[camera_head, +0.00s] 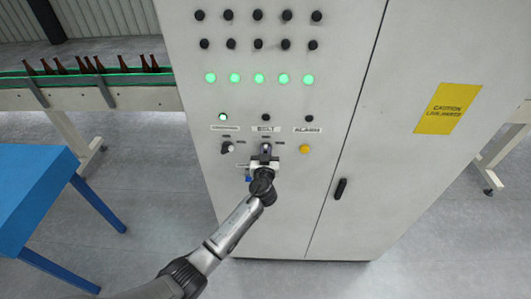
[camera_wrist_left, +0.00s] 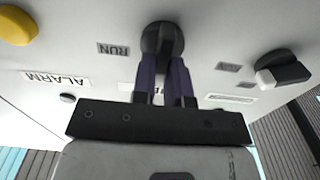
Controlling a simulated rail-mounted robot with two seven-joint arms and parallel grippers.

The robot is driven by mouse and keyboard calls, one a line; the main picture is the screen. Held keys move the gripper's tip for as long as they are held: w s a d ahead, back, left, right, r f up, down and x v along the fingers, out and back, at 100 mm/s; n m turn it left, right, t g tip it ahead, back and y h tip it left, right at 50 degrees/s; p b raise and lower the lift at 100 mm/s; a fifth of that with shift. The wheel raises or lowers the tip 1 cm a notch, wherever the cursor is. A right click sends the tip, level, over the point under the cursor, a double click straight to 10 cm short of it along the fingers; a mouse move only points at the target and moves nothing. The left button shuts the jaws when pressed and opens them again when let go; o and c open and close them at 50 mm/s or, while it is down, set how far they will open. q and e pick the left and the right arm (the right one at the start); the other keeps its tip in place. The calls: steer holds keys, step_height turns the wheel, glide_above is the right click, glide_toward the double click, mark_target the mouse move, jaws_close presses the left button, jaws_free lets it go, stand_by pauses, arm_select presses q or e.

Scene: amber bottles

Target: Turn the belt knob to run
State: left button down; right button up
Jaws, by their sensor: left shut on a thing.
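The belt knob (camera_wrist_left: 157,38) is a dark round knob on the cabinet front, below the BELT label (camera_head: 265,128). My left gripper (camera_head: 265,150) is shut on it, with one finger on each side of its grip in the left wrist view (camera_wrist_left: 165,75). In the head view the gripper covers most of the knob, so its exact pointing is hard to tell. The RUN mark (camera_wrist_left: 112,49) is beside the knob, on the picture's left in the upside-down wrist view. The small lamp (camera_head: 266,117) above the BELT label is dark. My right gripper is not in view.
Another selector knob (camera_head: 228,148) is left of the belt knob, and a yellow button (camera_head: 304,149) is right under ALARM. A door handle (camera_head: 341,188) sits lower right. A conveyor (camera_head: 130,78) with amber bottles is behind left; a blue table (camera_head: 38,190) is at left.

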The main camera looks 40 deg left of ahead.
arm_select(q)
steer(key=shift+w+d+f+m+b, duration=0.15)
steer(key=shift+m+b, duration=0.45)
steer(key=shift+m, duration=1.4)
steer(key=shift+w+d+m+b, duration=0.1)
steer(key=shift+m+b, duration=0.55)
steer(key=shift+m, duration=1.35)
steer(key=shift+w+d+f+m+b, duration=0.15)
steer(key=shift+m+b, duration=0.45)
steer(key=shift+m, duration=1.4)
steer(key=shift+s, duration=0.1)
steer(key=c, duration=1.1)
jaws_free()
steer(key=shift+c, duration=0.2)
